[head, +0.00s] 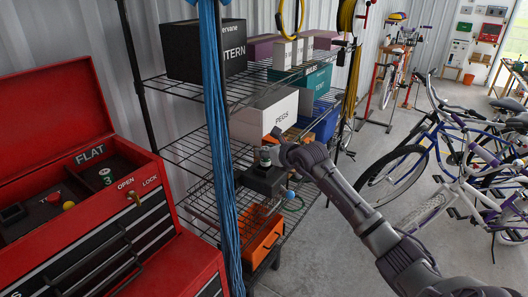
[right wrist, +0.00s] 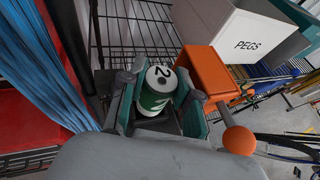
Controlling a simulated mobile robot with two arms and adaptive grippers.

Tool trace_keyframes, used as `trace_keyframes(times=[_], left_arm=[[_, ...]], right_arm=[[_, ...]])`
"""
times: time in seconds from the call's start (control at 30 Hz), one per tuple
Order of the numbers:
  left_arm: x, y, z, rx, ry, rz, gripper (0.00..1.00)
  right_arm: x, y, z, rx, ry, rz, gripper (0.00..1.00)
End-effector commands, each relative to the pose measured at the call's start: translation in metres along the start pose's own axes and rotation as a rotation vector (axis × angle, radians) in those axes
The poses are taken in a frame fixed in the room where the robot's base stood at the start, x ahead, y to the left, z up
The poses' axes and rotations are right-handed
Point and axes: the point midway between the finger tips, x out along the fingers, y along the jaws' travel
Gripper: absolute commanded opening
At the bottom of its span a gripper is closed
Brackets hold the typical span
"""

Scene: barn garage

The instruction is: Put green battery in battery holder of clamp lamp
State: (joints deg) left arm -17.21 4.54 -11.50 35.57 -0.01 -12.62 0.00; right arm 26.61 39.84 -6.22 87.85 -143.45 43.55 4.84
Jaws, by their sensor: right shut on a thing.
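A green battery (right wrist: 155,100) with a white top marked 2 sits between the two fingers of my right gripper (right wrist: 158,98) in the right wrist view. My right gripper (head: 272,150) is shut on it. In the head view the battery (head: 265,157) shows small, just above a dark block (head: 264,179) on the middle shelf. This block may be the clamp lamp's battery holder; I cannot tell whether the battery is inside it or above it. My left gripper is not in view.
The wire shelf holds a white PEGS box (head: 264,115) and dark and teal boxes above. An orange bin (head: 262,243) stands below. Blue cords (head: 217,140) hang in front. An open red toolbox (head: 75,190) is left; bicycles (head: 440,160) stand right. Floor between is clear.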

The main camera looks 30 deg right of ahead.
Motion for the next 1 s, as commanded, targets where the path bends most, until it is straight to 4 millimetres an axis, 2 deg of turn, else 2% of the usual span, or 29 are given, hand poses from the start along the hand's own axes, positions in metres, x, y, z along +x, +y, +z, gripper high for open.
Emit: trace_keyframes(times=[0.03, 0.17, 0.4, 0.73, 0.77, 0.8, 1.0], left_arm=[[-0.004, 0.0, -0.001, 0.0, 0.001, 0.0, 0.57], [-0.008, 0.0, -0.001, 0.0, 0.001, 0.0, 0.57], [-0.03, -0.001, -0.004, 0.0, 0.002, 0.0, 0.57], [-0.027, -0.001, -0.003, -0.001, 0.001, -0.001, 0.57], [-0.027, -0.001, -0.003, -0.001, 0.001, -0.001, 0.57], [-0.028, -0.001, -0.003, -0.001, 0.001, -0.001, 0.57], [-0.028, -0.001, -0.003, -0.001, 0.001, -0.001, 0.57]], right_arm=[[0.004, 0.0, 0.005, 0.001, -0.002, 0.0, 0.0], [0.011, 0.001, 0.003, 0.001, 0.001, 0.001, 0.0], [0.022, 0.001, -0.023, 0.0, 0.002, 0.001, 0.0], [0.025, 0.001, -0.03, 0.0, -0.001, 0.001, 0.0], [0.025, 0.001, -0.031, 0.0, 0.0, 0.001, 0.33], [0.024, 0.0, -0.03, 0.0, 0.0, 0.001, 0.4], [0.024, 0.0, -0.03, 0.0, 0.001, 0.001, 0.42]])
